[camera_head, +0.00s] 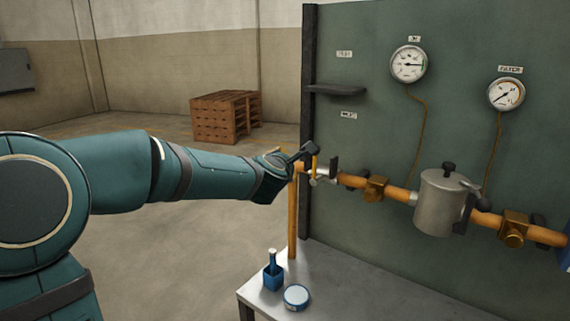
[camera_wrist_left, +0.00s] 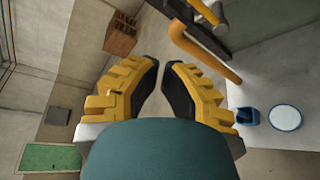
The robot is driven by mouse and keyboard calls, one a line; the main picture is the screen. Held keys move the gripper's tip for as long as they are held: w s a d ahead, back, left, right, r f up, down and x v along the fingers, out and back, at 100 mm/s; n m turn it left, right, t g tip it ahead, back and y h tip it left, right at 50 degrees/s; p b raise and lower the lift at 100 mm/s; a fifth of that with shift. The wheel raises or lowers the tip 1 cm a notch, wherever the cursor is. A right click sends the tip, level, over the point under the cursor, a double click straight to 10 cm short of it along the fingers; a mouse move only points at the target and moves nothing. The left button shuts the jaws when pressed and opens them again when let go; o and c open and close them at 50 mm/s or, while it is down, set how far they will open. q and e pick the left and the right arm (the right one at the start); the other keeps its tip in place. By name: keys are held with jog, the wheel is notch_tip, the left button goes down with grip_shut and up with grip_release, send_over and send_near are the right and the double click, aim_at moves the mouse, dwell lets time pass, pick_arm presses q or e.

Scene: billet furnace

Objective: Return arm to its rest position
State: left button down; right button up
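My left arm reaches in from the left of the head view, stretched out towards the orange pipe. My left gripper (camera_head: 314,158) is at the pipe's left end, in front of the green panel's edge. In the left wrist view its two yellow fingers with black pads (camera_wrist_left: 162,70) stand apart with a gap between the tips. Nothing is visible between them. The bent pipe (camera_wrist_left: 200,50) lies beyond and to the right of the fingers there. Whether the gripper touches the pipe cannot be told. My right arm and gripper are not in view.
The green panel (camera_head: 420,120) carries two gauges, a small shelf (camera_head: 337,90), and the pipe (camera_head: 355,181) with a grey filter pot (camera_head: 440,203). Below, a metal table (camera_head: 335,285) holds a blue holder (camera_head: 273,278) and a round tin (camera_head: 296,296). Wooden crates (camera_head: 226,117) stand behind; floor between is clear.

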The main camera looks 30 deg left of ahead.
pick_arm(q)
jog(key=s+d+f+m+g+h, duration=0.15)
jog(key=d+f+m, duration=0.35)
jog(key=f, duration=0.6)
jog(key=s+d+f+m+g+h, duration=0.15)
jog(key=d+f+m, duration=0.3)
jog(key=f, duration=0.55)
jog(key=s+d+f+m+g+h, duration=0.1)
jog(key=d+f+m+g+h, duration=0.15)
jog(key=d+f+m, duration=0.6)
jog(key=s+d+f+m+g+h, duration=0.1)
jog(key=s+d+f+m+g, duration=0.2)
jog(key=s+f, duration=0.6)
jog(key=s+d+f+m+g+h, duration=0.2)
jog(key=s+d+f+m+g, duration=0.2)
jog(key=s+f, duration=0.6)
jog(key=s+d+m, duration=0.1)
jog(key=s+d, duration=0.1)
jog(key=shift+s, duration=0.35)
jog(key=shift+h, duration=0.25)
